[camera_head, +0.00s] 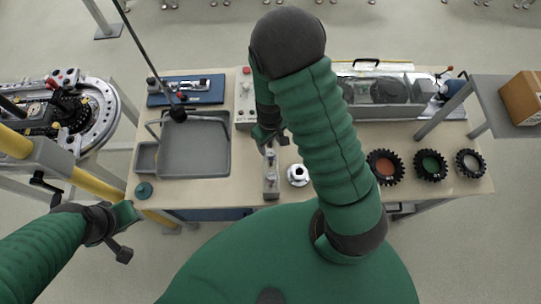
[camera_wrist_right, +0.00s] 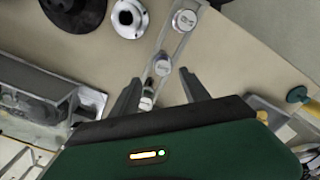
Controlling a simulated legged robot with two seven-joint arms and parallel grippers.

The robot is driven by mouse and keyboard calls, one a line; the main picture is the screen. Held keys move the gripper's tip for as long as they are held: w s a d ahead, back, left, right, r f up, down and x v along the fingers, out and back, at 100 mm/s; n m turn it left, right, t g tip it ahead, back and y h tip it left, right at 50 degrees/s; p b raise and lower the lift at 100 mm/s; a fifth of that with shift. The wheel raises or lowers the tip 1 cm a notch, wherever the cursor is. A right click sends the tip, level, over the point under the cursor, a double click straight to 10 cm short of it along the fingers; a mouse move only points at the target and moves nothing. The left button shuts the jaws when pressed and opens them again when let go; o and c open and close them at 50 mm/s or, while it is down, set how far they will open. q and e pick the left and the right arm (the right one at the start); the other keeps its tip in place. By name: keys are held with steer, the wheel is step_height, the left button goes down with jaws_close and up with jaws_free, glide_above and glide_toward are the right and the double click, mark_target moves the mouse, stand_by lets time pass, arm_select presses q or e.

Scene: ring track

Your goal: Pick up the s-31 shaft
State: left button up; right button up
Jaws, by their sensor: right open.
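A narrow metal holder (camera_head: 270,185) stands on the table with small capped metal shafts in a row. In the right wrist view these are a far shaft (camera_wrist_right: 185,19), a middle shaft (camera_wrist_right: 161,66) and a near shaft (camera_wrist_right: 147,101). Their cap labels are too small to read, so I cannot tell which is s-31. My right gripper (camera_wrist_right: 160,88) is open, its two fingers apart above the holder, with the middle and near shafts showing between them. In the head view the right gripper (camera_head: 273,138) is partly hidden by my arm. My left gripper (camera_head: 122,232) is off the table's left edge.
A white flanged part (camera_head: 297,175) sits close beside the holder. A grey tray (camera_head: 196,150) lies to the left, and a clear-covered case (camera_head: 385,95) stands behind. Orange (camera_head: 385,167), green (camera_head: 430,165) and grey (camera_head: 470,163) centred gears lie at right. A ring track (camera_head: 95,115) is far left.

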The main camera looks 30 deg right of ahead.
mark_target(270, 152)
steer(key=shift+a+f, duration=0.25)
steer(key=shift+f, duration=0.25)
steer(key=shift+a+f, duration=0.2)
steer(key=shift+f, duration=0.05)
steer(key=f, duration=0.1)
steer(key=f+p, duration=0.1)
steer(key=shift+s+a+f+p, duration=0.15)
steer(key=shift+s+f+p, duration=0.15)
steer(key=shift+s+f, duration=0.05)
steer(key=shift+w+d+f, duration=0.1)
steer(key=shift+d+f, duration=0.15)
steer(key=shift+f, duration=0.25)
steer(key=shift+d+f, duration=0.2)
steer(key=shift+f, duration=0.25)
steer(key=shift+w+d+f, duration=0.15)
steer(key=shift+d, duration=0.1)
steer(key=shift+a, duration=0.1)
steer(key=shift+c, duration=1.2)
steer(key=shift+a+r, duration=0.2)
steer(key=shift+a, duration=0.35)
jaws_close()
arm_select(q)
steer(key=shift+v, duration=0.85)
arm_select(e)
steer(key=shift+d, duration=0.4)
arm_select(q)
steer(key=shift+a, duration=0.25)
arm_select(e)
steer(key=shift+a, duration=0.15)
